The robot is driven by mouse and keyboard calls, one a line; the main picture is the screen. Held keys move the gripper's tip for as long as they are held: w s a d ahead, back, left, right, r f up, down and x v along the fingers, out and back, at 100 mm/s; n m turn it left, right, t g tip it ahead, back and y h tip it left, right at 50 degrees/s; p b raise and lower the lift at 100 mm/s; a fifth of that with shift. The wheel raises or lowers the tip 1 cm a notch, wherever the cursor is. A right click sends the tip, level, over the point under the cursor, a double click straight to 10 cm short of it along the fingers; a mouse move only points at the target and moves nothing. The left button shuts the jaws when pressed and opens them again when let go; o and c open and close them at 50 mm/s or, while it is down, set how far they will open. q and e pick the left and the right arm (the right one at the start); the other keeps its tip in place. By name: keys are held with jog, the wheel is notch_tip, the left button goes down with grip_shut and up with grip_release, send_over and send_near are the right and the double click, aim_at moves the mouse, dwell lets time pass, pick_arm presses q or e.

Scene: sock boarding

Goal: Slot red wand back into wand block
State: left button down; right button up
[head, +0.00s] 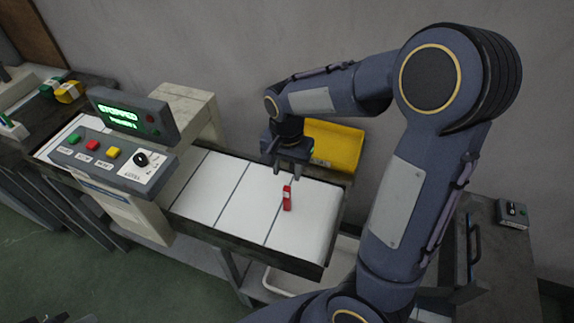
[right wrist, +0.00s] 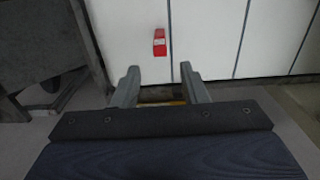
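A small red piece with a pale label (head: 287,197) is on the white belt near its right end; it also shows in the right wrist view (right wrist: 159,42). I take it for the red wand, but cannot be sure. My right gripper (head: 287,172) is over the belt, just behind the red piece. In the right wrist view my right gripper (right wrist: 160,71) has its fingers apart with nothing between them, and the red piece lies beyond the tips, apart from them. I cannot clearly make out the wand block. My left gripper is not in view.
A control panel (head: 115,160) with coloured buttons and a green-lit display (head: 125,112) stands left of the white belt (head: 225,190). A yellow bin (head: 335,146) is behind the belt. A small grey switch box (head: 513,213) is at the right. Green and yellow pieces (head: 68,91) are far left.

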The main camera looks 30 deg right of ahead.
jog(key=shift+s+r, duration=0.2)
jog(key=shift+r, duration=0.55)
jog(key=s+a+r+n+t+y, duration=0.2)
jog(key=s+r+n, duration=0.1)
jog(key=s, duration=0.5)
jog(key=s+a+r+n+t+y, duration=0.1)
jog(key=s+r+n+t, duration=0.2)
jog(key=s, duration=0.4)
jog(key=shift+s+a+r+n+y, duration=0.35)
jog(key=shift+r+n+y, duration=0.05)
jog(key=shift+n, duration=0.4)
jog(key=shift+o, duration=0.5)
jog(key=shift+s+a+f+n+t, duration=0.1)
jog(key=shift+s+a+n+t, duration=0.1)
jog(key=shift+s+n+t, duration=0.1)
jog(key=m+g+h+b, duration=0.4)
jog(key=m+g+b, duration=0.15)
jog(key=m, duration=0.25)
send_over(287, 188)
jog(key=f, duration=1.1)
jog(key=shift+s+a, duration=0.1)
jog(key=shift+s, duration=0.15)
jog(key=f, duration=0.7)
jog(key=shift+w+f, duration=0.3)
jog(key=shift+w, duration=0.05)
